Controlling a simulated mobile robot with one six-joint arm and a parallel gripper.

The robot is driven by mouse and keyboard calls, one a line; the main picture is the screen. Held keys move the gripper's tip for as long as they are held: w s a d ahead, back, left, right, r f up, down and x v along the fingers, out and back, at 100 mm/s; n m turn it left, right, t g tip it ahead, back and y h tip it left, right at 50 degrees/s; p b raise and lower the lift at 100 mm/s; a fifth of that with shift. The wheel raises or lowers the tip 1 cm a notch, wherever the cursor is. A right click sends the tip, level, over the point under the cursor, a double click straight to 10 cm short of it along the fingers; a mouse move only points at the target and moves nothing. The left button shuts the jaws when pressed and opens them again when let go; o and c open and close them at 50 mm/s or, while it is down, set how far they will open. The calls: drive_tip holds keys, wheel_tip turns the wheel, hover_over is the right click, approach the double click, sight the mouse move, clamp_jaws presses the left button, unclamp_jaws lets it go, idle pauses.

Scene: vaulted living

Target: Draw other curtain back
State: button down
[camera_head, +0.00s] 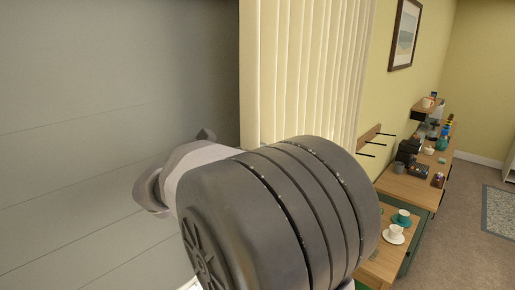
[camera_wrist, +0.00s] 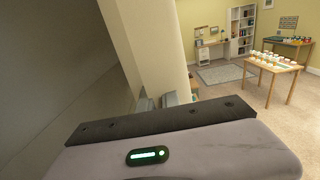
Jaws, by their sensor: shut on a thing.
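The cream pleated curtain (camera_head: 308,70) hangs in tall vertical folds in the middle of the head view, beside a grey panelled surface. In the wrist view, a pale upright edge of the curtain (camera_wrist: 152,45) comes down to my gripper (camera_wrist: 157,101). The small grey fingertips show just beyond the dark bar of the gripper body, shut on the curtain's edge. The exact contact is small and partly hidden by the gripper body. In the head view, my thick dark arm covers the lower part of the curtain and hides the fingers. No second curtain can be made out.
A wooden sideboard (camera_head: 405,188) with cups and small appliances stands right of the curtain, below a framed picture (camera_head: 404,34) and a hook rack (camera_head: 369,138). A table (camera_wrist: 274,70) with small items stands across the room. Carpeted floor (camera_head: 474,190) lies open at right.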

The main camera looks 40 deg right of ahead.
drive_tip(key=shift+d, duration=0.1)
drive_tip(key=w+d+p, duration=0.2)
drive_tip(key=d, duration=3.1)
drive_tip(key=shift+w+d+p, duration=0.2)
drive_tip(key=shift+w+p, duration=0.1)
drive_tip(key=c, duration=1.6)
unclamp_jaws()
drive_tip(key=shift+o, duration=0.2)
drive_tip(key=s+a+b, duration=0.1)
drive_tip(key=a+b, duration=0.3)
drive_tip(key=a, duration=1.3)
drive_tip(key=shift+s+a+b, duration=0.2)
drive_tip(key=shift+b, duration=0.2)
